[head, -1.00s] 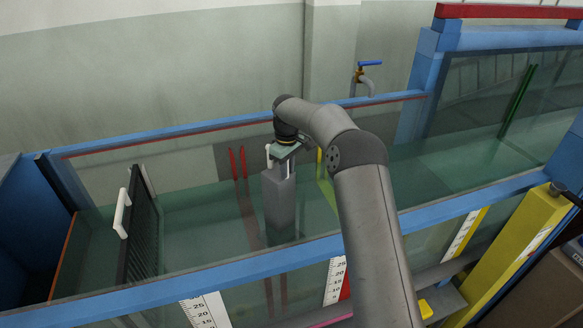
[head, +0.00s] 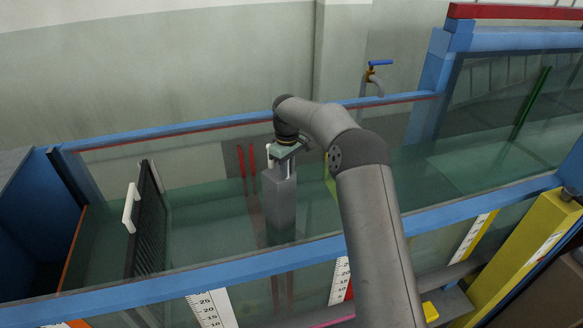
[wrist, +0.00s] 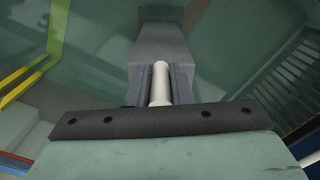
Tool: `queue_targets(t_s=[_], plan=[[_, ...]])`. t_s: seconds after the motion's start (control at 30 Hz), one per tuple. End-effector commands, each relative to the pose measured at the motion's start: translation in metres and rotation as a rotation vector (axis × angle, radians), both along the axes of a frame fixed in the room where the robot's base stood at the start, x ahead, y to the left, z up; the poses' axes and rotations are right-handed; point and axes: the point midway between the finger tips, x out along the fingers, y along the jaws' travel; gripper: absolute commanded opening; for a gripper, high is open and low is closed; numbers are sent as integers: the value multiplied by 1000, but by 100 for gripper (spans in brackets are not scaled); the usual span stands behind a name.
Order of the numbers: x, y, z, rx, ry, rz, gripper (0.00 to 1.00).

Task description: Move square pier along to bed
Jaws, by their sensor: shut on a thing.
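The square pier (head: 279,204) is a grey upright block with a white handle on top, inside the glass flume. My gripper (head: 280,162) is above it and shut on its white handle. In the wrist view the handle (wrist: 161,84) sits between my two fingers (wrist: 159,88), with the grey pier (wrist: 163,45) beyond. The pier's lower part is in the water, and I cannot tell whether its foot touches the bed. The flume bed (head: 205,222) shows greenish through the water.
A dark screen with a white handle (head: 131,207) stands across the flume to the left. Red uprights (head: 247,160) are just left of the pier. A yellow-green piece (head: 331,188) is right of it. The blue rails (head: 200,277) edge the flume. Open water lies between screen and pier.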

Motion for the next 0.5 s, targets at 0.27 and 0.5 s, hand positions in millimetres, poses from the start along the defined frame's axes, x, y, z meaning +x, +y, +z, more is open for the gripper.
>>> queue_targets(t_s=[0.27,0.5], plan=[[-2,15,4,2,-6,2,0],[-4,26,4,2,-6,1,0]])
